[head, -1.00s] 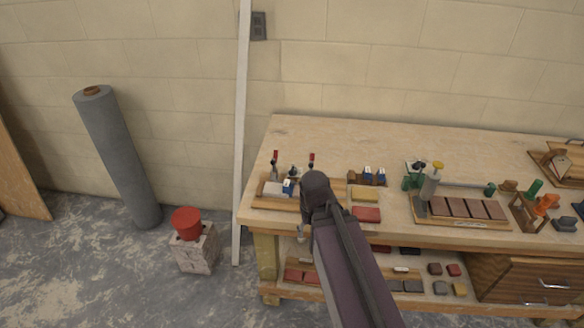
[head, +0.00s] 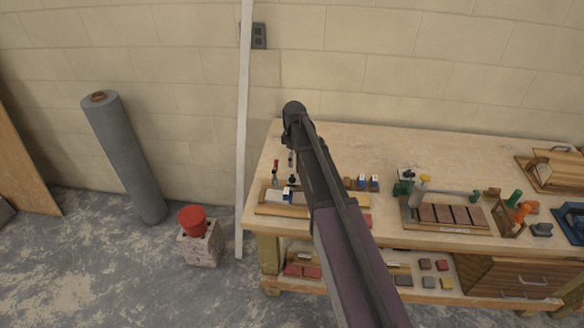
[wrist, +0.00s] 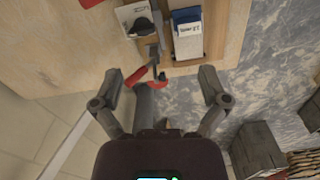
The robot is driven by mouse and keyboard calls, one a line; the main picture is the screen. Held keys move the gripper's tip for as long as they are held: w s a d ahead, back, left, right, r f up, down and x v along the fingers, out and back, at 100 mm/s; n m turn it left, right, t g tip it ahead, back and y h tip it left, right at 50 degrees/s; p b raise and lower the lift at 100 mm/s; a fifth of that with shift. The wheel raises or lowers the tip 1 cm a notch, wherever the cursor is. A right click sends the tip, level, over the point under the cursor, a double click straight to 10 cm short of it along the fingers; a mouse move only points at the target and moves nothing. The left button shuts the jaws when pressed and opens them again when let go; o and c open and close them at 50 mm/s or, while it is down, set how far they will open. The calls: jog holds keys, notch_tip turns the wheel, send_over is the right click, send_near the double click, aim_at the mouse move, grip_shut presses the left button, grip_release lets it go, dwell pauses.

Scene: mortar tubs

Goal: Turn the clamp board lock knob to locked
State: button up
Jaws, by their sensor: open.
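The clamp board (head: 272,209) lies at the left end of the workbench. It carries a red-handled toggle clamp (head: 275,168), a pale block (head: 273,196) and a blue-and-white block (head: 287,195); my arm covers its right part. In the wrist view the board (wrist: 216,35) shows at the top, with the blue-and-white block (wrist: 187,33) and a red clamp handle (wrist: 137,77) near my left finger. My gripper (wrist: 160,82) is open and empty above the clamp end of the board. I cannot clearly pick out the lock knob or its setting.
On the workbench (head: 430,150), a tray of brown tiles (head: 442,226) and coloured tools stand to the right. A lower shelf holds small blocks. A red bucket on a block (head: 193,219) and a grey roll (head: 125,160) stand left. The back of the bench is clear.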

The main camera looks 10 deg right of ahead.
aim_at(292, 176)
jog(key=w, duration=0.1)
jog(key=w+r+n, duration=0.1)
jog(key=w, duration=0.1)
jog(key=shift+w+r+n+p, duration=0.2)
jog(key=shift+r+n+p, duration=0.1)
jog(key=shift+n+p, duration=0.1)
jog(key=shift+f, duration=0.2)
notch_tip(292, 176, down, 13)
jog(key=b, duration=1.3)
jog(key=shift+f+b, duration=0.15)
jog(key=shift+b, duration=0.25)
jog(key=c, duration=1.2)
